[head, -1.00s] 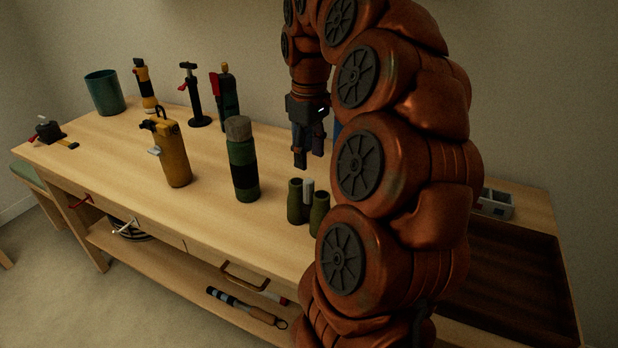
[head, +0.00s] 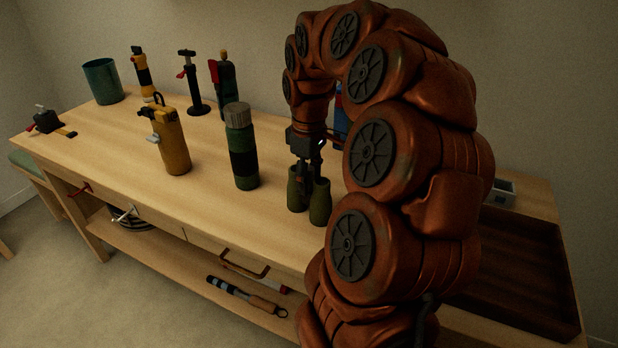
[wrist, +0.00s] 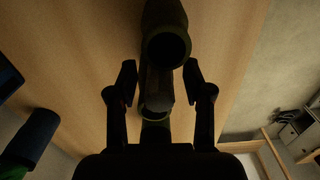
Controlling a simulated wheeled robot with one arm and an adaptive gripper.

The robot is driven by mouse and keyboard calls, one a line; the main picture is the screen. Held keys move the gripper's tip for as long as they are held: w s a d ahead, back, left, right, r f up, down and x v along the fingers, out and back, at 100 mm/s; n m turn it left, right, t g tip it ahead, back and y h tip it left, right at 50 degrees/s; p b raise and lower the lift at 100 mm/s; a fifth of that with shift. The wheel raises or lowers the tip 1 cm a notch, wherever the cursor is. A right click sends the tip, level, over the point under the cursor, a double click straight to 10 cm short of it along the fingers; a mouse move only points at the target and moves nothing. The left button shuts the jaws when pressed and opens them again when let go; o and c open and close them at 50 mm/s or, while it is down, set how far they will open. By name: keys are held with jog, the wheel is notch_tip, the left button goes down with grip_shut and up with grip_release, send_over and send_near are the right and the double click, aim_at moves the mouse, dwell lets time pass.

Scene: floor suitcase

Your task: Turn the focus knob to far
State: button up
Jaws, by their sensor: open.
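The dark green binoculars (head: 320,207) stand upright on the workbench, near its front edge. My gripper (head: 304,183) points down at them from above, with its fingertips at the height of the barrel tops. In the wrist view the binoculars (wrist: 165,22) show as one barrel above and one below, with the grey focus knob (wrist: 157,88) between them. My gripper (wrist: 159,76) is open, one finger on each side of the knob with a gap to each. In the head view the fingers hide the knob. I cannot read any near or far mark.
A green flask (head: 243,160) and a yellow canister (head: 172,145) stand left of the binoculars on the workbench (head: 120,155). A blue object (head: 341,120) is partly hidden behind my arm. A teal cup (head: 103,82) and several tools stand farther back. The wood between is clear.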

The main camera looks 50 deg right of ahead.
jog(key=shift+f, duration=0.15)
grip_shut()
dwell(0.4)
grip_release()
dwell(0.3)
jog(key=shift+r, duration=6.05)
